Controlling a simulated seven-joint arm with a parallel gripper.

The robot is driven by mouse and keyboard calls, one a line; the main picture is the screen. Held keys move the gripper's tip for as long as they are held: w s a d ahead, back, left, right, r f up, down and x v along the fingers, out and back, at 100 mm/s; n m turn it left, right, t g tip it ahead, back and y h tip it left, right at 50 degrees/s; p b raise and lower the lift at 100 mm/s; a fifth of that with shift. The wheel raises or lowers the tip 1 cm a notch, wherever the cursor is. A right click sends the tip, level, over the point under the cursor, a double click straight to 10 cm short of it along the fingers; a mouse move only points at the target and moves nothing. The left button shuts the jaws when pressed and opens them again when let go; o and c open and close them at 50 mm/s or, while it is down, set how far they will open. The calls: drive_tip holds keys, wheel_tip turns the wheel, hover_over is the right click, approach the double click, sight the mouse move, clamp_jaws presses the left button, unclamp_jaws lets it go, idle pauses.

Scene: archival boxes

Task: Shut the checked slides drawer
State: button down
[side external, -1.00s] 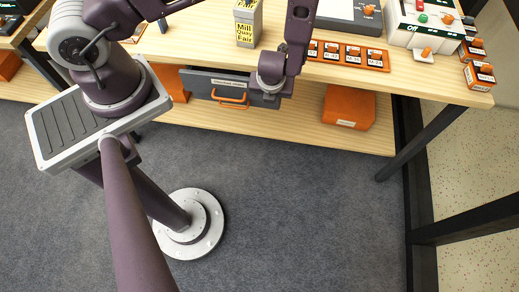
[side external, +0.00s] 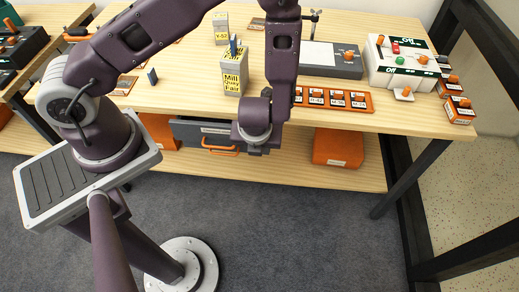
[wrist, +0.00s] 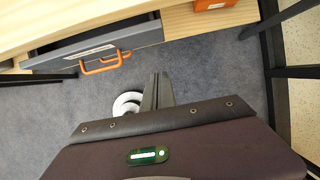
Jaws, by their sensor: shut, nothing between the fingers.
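A grey drawer front (side external: 188,131) with a white label and an orange handle (side external: 221,152) is under the wooden table. The label is too small to read. In the wrist view the grey drawer (wrist: 140,37) crosses the upper left, with its orange handle (wrist: 105,66) on the front. It appears to stand partly out, with a dark gap behind its front. My gripper (wrist: 163,76) is shut and empty, pointing toward the drawer side, right of the handle and apart from it. In the side view my wrist hides the drawer's right end, and the fingertips are hard to make out.
An orange box (side external: 338,148) sits on the lower shelf (side external: 300,174) to the right. Dark table legs (side external: 412,178) stand at right.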

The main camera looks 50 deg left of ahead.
drive_tip(key=s+d+f+t+y, duration=0.4)
drive_tip(key=s+f+t+y, duration=0.2)
drive_tip(key=f+t+y, duration=0.1)
drive_tip(key=r+x, duration=0.1)
drive_tip(key=x, duration=1.2)
drive_tip(key=shift+w+a+r, duration=0.25)
drive_tip(key=shift+w+r, duration=0.05)
drive_tip(key=shift+w+a+r, duration=0.1)
drive_tip(key=shift+w+a, duration=1.55)
drive_tip(key=shift+a, duration=0.05)
